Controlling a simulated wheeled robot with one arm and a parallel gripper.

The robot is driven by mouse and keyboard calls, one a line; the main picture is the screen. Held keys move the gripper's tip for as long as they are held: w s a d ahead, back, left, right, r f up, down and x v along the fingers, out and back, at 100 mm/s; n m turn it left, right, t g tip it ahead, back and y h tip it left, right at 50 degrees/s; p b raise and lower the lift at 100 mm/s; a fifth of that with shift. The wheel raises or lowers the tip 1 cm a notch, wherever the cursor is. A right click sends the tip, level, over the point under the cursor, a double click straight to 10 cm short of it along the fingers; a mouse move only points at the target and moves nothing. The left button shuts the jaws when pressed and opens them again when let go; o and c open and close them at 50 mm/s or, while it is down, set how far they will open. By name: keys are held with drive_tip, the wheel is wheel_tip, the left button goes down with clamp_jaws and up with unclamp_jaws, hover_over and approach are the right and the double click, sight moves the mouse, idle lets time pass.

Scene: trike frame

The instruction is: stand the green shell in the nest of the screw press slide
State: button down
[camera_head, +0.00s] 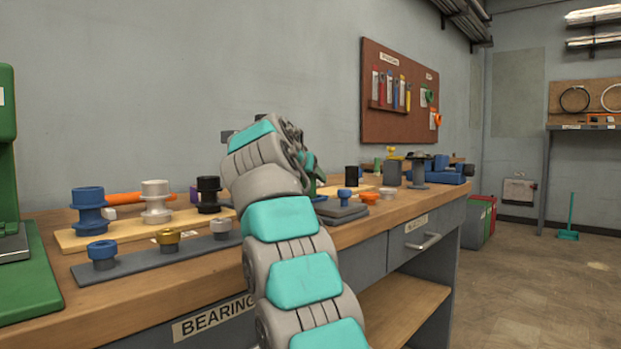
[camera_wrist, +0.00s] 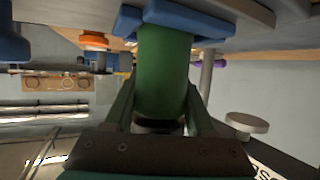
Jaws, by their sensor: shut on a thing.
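The green shell (camera_wrist: 163,72) is upright in the picture of the wrist view, between the two fingers of my gripper (camera_wrist: 158,108), which is shut on it. The shell's far end meets a blue part with a raised block on each side (camera_wrist: 192,20), at the top of that view. This looks like the nest, but I cannot tell whether the shell is seated in it or only in front of it. In the head view my arm covers the gripper and most of the shell. I cannot identify the screw press slide surely there.
A green machine (camera_head: 25,270) stands at the left bench edge. Boards with blue, white and black bushings (camera_head: 208,190) lie left of my arm. A grey plate (camera_head: 340,212), an orange part (camera_head: 369,197) and a blue vise-like tool (camera_head: 450,176) are right of it.

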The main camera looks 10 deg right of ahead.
drive_tip(key=shift+c, duration=0.8)
unclamp_jaws()
drive_tip(key=v, duration=0.7)
drive_tip(key=shift+s+a+r+b, duration=0.15)
drive_tip(key=shift+s+a+b, duration=0.05)
drive_tip(key=shift+s+b, duration=0.15)
